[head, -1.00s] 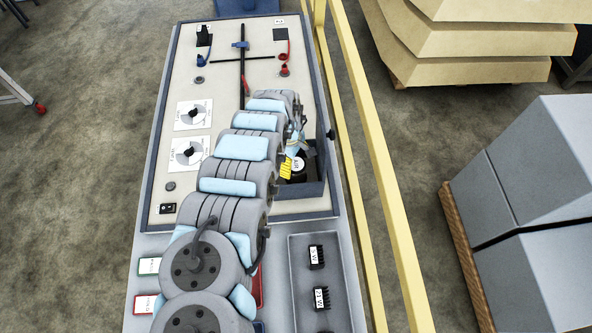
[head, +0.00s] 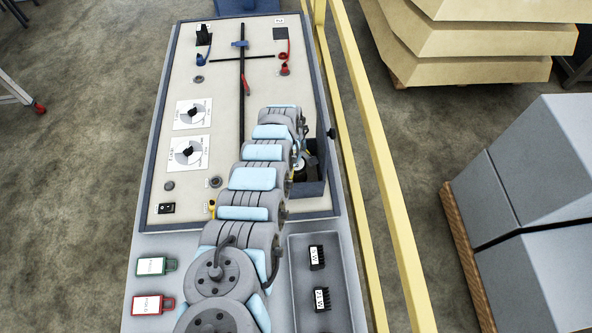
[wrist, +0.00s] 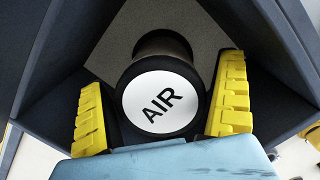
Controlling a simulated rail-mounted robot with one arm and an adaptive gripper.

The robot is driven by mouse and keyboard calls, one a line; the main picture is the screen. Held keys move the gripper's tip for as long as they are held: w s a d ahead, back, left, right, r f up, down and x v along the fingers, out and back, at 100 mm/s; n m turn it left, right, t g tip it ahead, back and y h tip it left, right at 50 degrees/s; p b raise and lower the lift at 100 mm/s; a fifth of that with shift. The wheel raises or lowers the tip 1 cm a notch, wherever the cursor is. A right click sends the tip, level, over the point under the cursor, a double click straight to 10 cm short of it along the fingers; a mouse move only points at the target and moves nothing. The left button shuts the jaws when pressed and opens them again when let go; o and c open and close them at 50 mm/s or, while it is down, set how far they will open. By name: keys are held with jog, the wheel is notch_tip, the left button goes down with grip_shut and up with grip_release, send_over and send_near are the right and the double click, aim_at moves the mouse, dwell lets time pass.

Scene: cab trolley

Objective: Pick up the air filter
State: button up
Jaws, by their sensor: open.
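The air filter (wrist: 160,96) is a dark cylinder with a white round face marked "AIR", and it sits inside a dark blue-grey walled bay (wrist: 268,45). In the wrist view the yellow fingers of my gripper (wrist: 163,108) stand open, one on each side of the filter. A narrow gap shows by the right finger; whether the left one touches I cannot tell. In the head view the filter (head: 303,168) is mostly hidden behind my arm, in the bay (head: 312,190) at the panel's right edge.
The beige panel (head: 220,100) carries two dials, switches, and black, blue and red fittings. A grey tray (head: 298,285) holds black labelled modules. Green (head: 152,265) and red (head: 150,304) tags lie at the front left. A yellow rail (head: 375,150) runs close along the right side.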

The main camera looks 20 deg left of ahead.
jog(key=c, duration=1.3)
